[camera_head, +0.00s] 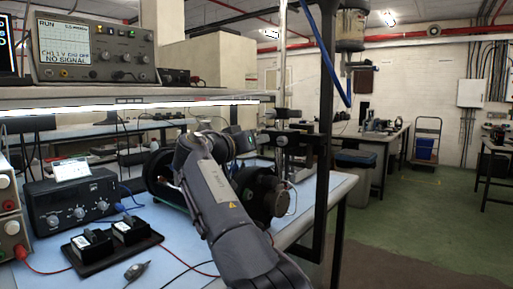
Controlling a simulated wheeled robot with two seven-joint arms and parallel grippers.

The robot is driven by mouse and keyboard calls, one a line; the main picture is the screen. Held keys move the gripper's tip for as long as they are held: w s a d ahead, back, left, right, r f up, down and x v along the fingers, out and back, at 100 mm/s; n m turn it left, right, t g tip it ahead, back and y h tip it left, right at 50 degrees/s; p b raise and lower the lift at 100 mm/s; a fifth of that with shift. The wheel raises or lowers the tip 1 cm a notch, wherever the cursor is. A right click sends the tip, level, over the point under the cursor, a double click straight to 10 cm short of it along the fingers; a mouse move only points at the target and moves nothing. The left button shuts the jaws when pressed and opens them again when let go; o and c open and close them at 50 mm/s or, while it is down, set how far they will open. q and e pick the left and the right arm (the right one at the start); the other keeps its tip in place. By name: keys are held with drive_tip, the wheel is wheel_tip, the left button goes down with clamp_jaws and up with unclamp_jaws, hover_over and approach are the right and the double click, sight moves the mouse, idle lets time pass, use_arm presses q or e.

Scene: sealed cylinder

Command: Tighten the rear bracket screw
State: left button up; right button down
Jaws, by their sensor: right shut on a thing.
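My right arm reaches up from the bottom of the head view, and its gripper (196,148) is over the blue bench top (335,187). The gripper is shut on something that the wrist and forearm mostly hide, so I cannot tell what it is. A dark cylindrical assembly lies on the bench behind the arm. Its black round end (160,172) shows left of my wrist and its dark right end (264,192) shows right of the forearm. The rear bracket and its screw cannot be made out. My left gripper is not in view.
A black box with knobs (75,203) and a black tray with two small blocks (112,246) are on the left of the bench. An oscilloscope (95,50) stands on the shelf above. A dark upright post (325,130) rises at the right bench edge. Cables cross the front.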

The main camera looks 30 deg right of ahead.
drive_tip(key=shift+w+a+f+m+b, duration=0.15)
drive_tip(key=shift+m+b, duration=0.15)
drive_tip(key=shift+m, duration=0.5)
drive_tip(key=c, duration=1.2)
unclamp_jaws()
drive_tip(key=shift+a, duration=0.15)
drive_tip(key=shift+c, duration=0.2)
drive_tip(key=shift+r, duration=0.2)
drive_tip(key=b+v, duration=0.1)
drive_tip(key=v, duration=0.6)
drive_tip(key=shift+s+a, duration=0.25)
drive_tip(key=shift+a, duration=0.05)
